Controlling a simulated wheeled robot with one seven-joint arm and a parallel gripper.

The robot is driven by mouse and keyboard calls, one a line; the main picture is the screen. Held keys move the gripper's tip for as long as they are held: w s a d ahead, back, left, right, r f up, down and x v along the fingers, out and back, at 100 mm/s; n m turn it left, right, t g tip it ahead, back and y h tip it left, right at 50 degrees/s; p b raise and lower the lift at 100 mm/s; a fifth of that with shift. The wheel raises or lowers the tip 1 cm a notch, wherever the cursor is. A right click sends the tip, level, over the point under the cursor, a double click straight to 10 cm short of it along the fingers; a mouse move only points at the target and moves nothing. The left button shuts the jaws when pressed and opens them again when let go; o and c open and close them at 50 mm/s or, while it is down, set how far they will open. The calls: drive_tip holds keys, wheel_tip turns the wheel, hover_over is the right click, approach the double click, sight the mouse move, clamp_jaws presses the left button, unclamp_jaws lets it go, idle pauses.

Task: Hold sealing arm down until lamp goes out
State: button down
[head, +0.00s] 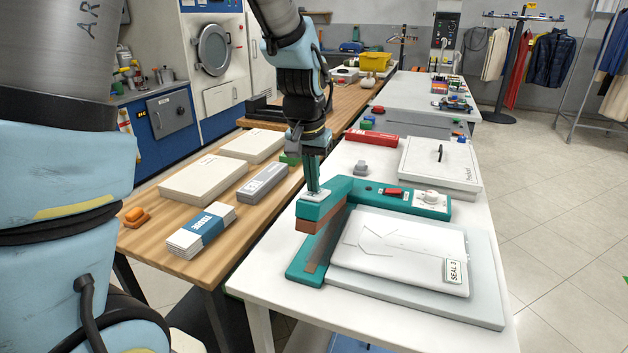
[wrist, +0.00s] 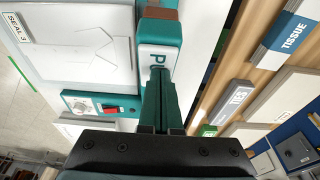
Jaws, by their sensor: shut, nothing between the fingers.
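The teal sealer's sealing arm (head: 340,193) stands raised at its front end above the teal sealer base (head: 303,274). My gripper (head: 313,190) is shut and empty, pointing down at the white label on the arm's front end. In the wrist view, the shut fingertips (wrist: 158,72) are at the label (wrist: 158,57), partly covering its lettering; I cannot tell whether they touch. A white bag (head: 400,250) marked SEAL 3 lies flat beside the arm on a grey plate. The control panel carries a red switch or lamp (head: 393,192) and a white knob (head: 430,197); I cannot tell whether anything is lit.
The wooden table (head: 255,220) on the left holds a tissue pack (head: 201,231), a grey box (head: 263,183) and pale boxes. A white lidded box (head: 440,165) and a red box (head: 371,138) stand behind the sealer.

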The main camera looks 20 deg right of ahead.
sight(306, 202)
drive_tip(key=shift+t+h, duration=0.3)
drive_tip(key=shift+t, duration=0.1)
drive_tip(key=f+b, duration=0.2)
drive_tip(key=s+a+f+b, duration=0.1)
drive_tip(key=f+b, duration=0.1)
drive_tip(key=f, duration=0.1)
drive_tip(key=s+a+f+b, duration=0.1)
drive_tip(key=f+b, duration=0.1)
drive_tip(key=f, duration=0.1)
drive_tip(key=shift+s+a+f, duration=0.2)
drive_tip(key=shift+s+f, duration=0.05)
drive_tip(key=shift+s+a+f+b, duration=0.25)
drive_tip(key=shift+s+f+b, duration=0.1)
drive_tip(key=shift+f, duration=0.15)
drive_tip(key=shift+r+p, duration=0.3)
drive_tip(key=shift+r, duration=0.15)
drive_tip(key=r+p, duration=0.2)
drive_tip(key=r, duration=0.1)
drive_tip(key=r+p, duration=0.1)
drive_tip(key=shift+w+d+r+p, duration=0.2)
drive_tip(key=shift+w+d+p, duration=0.05)
drive_tip(key=shift+p, duration=0.05)
drive_tip(key=s+a+b+v, duration=0.1)
drive_tip(key=v, duration=0.9)
drive_tip(key=shift+s+a+f+b, duration=0.15)
drive_tip(key=shift+f+b, duration=0.15)
